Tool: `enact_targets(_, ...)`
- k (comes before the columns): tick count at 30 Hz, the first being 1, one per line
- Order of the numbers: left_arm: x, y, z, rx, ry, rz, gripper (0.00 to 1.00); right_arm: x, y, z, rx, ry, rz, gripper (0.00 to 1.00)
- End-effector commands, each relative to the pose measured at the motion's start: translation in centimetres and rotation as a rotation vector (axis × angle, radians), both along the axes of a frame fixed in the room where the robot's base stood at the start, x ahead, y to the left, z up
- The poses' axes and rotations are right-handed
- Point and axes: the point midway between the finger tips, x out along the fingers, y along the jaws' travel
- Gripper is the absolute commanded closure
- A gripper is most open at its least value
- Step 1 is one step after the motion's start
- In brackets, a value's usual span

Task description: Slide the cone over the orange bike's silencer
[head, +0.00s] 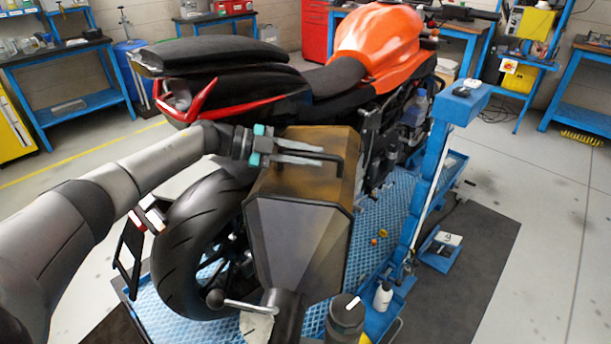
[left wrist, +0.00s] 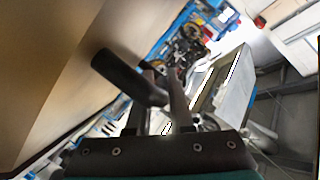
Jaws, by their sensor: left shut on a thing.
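The cone (head: 300,235) is a large brown and grey faceted hood at the rear of the orange bike (head: 375,45), beside the rear tyre. Its narrow end points toward me and joins a dark neck (head: 287,312). My left gripper (head: 315,155) is shut on the black handle on the cone's upper part. In the left wrist view the fingers (left wrist: 165,105) close on this dark handle (left wrist: 125,75), beside the cone's brown wall (left wrist: 60,60). I cannot make out the silencer; the cone hides that area, so I cannot tell whether the cone is around it. My right gripper is not in view.
The bike stands on a blue lift (head: 380,215) with a blue post (head: 452,130) at right. A small white bottle (head: 383,296) and a dark knobbed cylinder (head: 345,315) are near the front. Workbenches line the walls.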

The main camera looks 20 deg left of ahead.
Motion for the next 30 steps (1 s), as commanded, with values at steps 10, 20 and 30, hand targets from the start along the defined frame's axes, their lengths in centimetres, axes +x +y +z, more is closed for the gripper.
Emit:
enact_targets(10, 0.9, 0.42, -0.09, 0.006, 0.005, 0.007, 1.0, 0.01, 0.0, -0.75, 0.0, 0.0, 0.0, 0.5)
enact_targets(20, 0.89, 0.39, 0.02, 0.004, 0.003, 0.006, 0.59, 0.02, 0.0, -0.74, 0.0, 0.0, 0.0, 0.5)
enact_targets(30, 0.76, 0.31, 0.04, 0.002, 0.003, 0.001, 0.51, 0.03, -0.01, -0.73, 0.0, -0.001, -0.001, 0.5)
